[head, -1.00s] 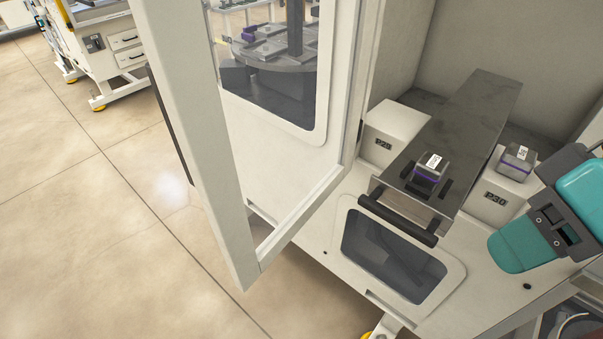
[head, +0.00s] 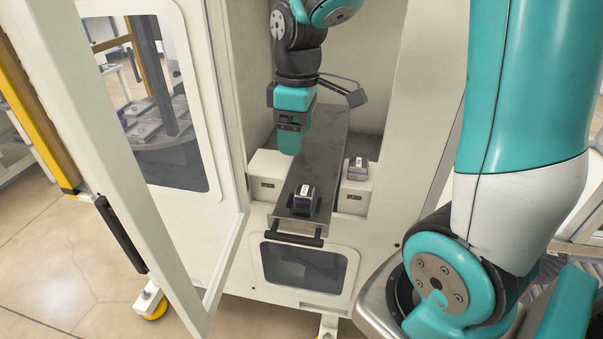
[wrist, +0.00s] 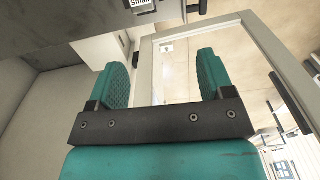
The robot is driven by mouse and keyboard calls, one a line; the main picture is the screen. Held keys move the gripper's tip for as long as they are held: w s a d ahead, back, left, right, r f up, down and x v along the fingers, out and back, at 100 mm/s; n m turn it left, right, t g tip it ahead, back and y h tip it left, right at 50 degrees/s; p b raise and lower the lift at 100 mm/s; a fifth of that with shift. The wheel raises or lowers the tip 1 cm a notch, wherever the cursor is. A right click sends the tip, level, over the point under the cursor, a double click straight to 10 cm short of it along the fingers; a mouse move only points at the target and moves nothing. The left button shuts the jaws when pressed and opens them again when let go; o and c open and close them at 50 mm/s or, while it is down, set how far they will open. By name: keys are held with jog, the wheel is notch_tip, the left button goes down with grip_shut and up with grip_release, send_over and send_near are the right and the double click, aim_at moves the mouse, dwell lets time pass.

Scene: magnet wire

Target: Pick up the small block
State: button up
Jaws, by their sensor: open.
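A similar block (head: 357,168) sits on the right white box. The head view does not let me read either label. My gripper (head: 293,140) is over the rear left of the slab, behind the front block. Its teal fingers are apart and empty in the wrist view (wrist: 163,80).
White boxes (head: 267,187) stand on both sides of the slab. A black handle (head: 296,238) is on the slab's front. The open cabinet door (head: 150,200) stands at left, and cabinet walls enclose the back and right. Open floor (head: 60,270) lies at lower left.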

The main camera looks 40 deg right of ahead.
jog(key=d, duration=0.3)
jog(key=p, duration=0.2)
send_over(305, 190)
notch_tip(305, 190, down, 11)
jog(key=shift+a+f, duration=0.1)
jog(key=shift+f+p, duration=1)
jog(key=shift+f, duration=1.75)
jog(key=c, duration=1.2)
